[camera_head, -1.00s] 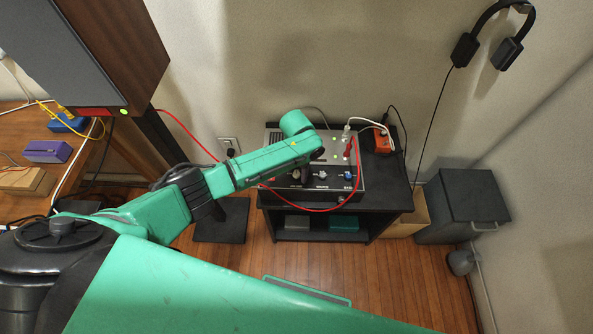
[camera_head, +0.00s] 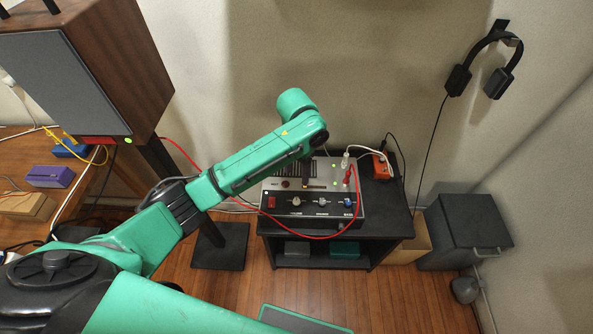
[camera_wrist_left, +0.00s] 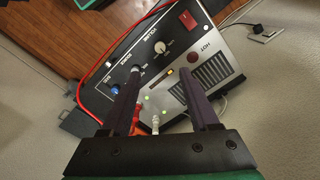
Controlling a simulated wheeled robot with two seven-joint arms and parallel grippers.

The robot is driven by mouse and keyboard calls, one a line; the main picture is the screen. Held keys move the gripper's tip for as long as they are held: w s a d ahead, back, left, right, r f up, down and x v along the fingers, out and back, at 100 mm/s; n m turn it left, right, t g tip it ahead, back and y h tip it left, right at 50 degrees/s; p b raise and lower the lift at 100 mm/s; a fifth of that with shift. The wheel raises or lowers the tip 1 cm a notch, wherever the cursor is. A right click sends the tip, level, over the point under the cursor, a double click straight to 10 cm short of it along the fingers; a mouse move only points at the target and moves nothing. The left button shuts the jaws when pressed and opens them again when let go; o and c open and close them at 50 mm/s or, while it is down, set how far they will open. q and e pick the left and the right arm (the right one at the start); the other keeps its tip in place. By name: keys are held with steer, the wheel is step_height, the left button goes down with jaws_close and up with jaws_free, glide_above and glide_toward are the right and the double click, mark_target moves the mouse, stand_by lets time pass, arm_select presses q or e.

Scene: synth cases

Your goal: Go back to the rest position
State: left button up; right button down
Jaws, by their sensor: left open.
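My left arm reaches in from the left in the head view, and its left gripper (camera_head: 308,176) hangs above the grey and black amplifier-like device (camera_head: 310,213), mostly hidden by the wrist. In the left wrist view the two dark fingers of the gripper (camera_wrist_left: 160,76) are apart with nothing held between them. Below them the device's panel (camera_wrist_left: 148,66) shows a red switch (camera_wrist_left: 188,19), a white knob (camera_wrist_left: 161,47) and a blue knob (camera_wrist_left: 115,89). My right gripper is not in view.
The device stands on a black stand (camera_head: 385,225). A red cable and a white plug (camera_head: 345,162) join it, beside an orange box (camera_head: 379,167). A speaker (camera_head: 70,80) stands at left, headphones (camera_head: 487,65) hang on the wall, and a dark bin (camera_head: 465,225) is at right.

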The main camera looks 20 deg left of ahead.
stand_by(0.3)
arm_select(q)
steer(key=s+d+f+t+h, duration=0.1)
steer(key=s+d+f+h, duration=0.25)
steer(key=s, duration=0.25)
steer(key=s+a+f+n+t+y, duration=0.1)
steer(key=s+a+n+t+y, duration=0.15)
steer(key=s+a, duration=1.05)
step_height(320, 180, down, 23)
steer(key=s+a+g, duration=0.1)
steer(key=s, duration=0.1)
steer(key=s+a+f+g+y, duration=0.1)
steer(key=s+a+f, duration=0.2)
steer(key=s+f, duration=1)
steer(key=s, duration=0.2)
steer(key=shift+s+f, duration=0.25)
steer(key=shift+s, duration=0.1)
steer(key=shift+g, duration=0.25)
